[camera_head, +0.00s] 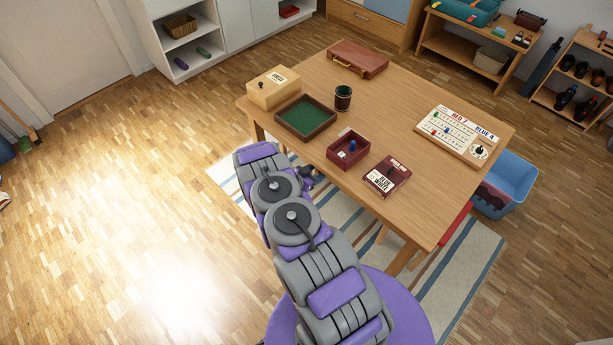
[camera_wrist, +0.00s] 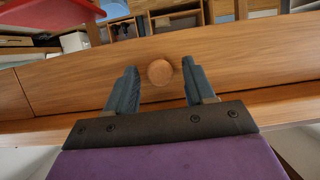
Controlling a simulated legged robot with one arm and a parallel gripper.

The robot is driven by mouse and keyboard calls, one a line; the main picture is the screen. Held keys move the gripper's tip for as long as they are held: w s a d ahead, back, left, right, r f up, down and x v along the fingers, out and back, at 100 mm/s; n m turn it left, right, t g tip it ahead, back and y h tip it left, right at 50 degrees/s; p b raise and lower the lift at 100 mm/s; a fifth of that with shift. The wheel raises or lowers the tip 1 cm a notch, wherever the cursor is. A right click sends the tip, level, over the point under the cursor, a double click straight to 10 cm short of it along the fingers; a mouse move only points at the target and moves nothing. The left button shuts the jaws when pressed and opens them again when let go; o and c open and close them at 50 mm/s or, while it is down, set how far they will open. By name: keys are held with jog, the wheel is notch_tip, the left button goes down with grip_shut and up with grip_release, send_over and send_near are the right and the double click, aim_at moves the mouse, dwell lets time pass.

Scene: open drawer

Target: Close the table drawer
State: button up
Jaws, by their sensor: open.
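The wooden table (camera_head: 400,115) stands in the middle of the head view with its top in plain sight. In the wrist view a long wooden drawer front (camera_wrist: 240,62) crosses the picture, with a round wooden knob (camera_wrist: 160,72) on it. My gripper (camera_wrist: 160,78) is open, with one finger on each side of the knob and a visible gap to both. I cannot tell how far out the drawer stands; in the head view its front is not clearly visible. My gripper is mostly hidden there beside the table's near left edge.
On the table are a green-lined tray (camera_head: 304,118), a wooden box (camera_head: 273,87), a dark cup (camera_head: 343,98), a red box (camera_head: 348,150), a card box (camera_head: 386,177), a scoreboard (camera_head: 457,137) and a red case (camera_head: 358,59). A blue bin (camera_head: 505,185) stands right. Floor at left is clear.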

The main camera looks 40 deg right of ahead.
jog(key=p+v, duration=0.2)
jog(key=v, duration=1.5)
jog(key=shift+a, duration=0.1)
